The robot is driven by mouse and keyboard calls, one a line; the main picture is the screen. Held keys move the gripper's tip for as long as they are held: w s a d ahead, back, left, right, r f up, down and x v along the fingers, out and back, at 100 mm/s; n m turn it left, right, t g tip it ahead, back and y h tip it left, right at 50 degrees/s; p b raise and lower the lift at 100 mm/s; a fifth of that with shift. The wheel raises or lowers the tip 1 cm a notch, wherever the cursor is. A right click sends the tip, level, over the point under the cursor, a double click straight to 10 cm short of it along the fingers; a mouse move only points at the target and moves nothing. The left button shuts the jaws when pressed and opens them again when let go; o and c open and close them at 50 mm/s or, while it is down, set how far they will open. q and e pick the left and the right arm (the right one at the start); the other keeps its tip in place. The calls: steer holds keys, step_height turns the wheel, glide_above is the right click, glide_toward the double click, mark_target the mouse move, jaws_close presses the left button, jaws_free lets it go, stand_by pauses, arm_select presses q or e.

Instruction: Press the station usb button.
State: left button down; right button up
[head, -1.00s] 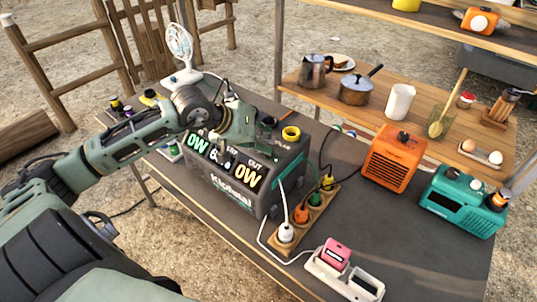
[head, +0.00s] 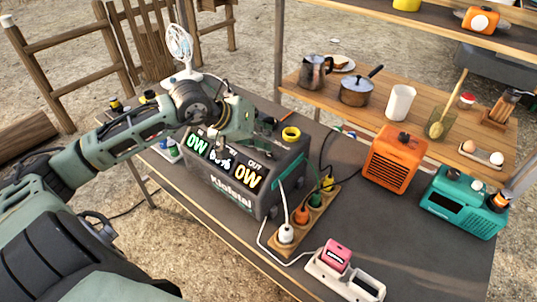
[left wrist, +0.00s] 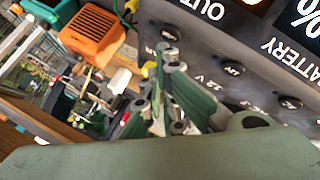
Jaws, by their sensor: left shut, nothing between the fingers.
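The power station (head: 238,170) is a dark box on the table, with lit readouts on its front. In the left wrist view its panel (left wrist: 205,45) shows dark round buttons in a row: one near the OUT label (left wrist: 170,33), a middle one (left wrist: 232,68) and another (left wrist: 290,102). A small 12 V label shows near the middle one; I cannot read a USB label. My left gripper (head: 222,148) is at the upper front of the station, shut and empty. In the left wrist view its fingers (left wrist: 167,55) are close to the OUT-side button; I cannot tell whether they touch. My right gripper is out of view.
A wooden power strip (head: 310,215) with plugs and cables lies right of the station. A pink charger (head: 336,254) sits on a white strip in front. An orange heater (head: 393,158) and a teal radio (head: 463,203) stand right. A small fan (head: 181,50) stands behind my arm.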

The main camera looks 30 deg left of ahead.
arm_select(q)
step_height(320, 180, up, 6)
steer(key=p, duration=0.2)
stand_by(0.3)
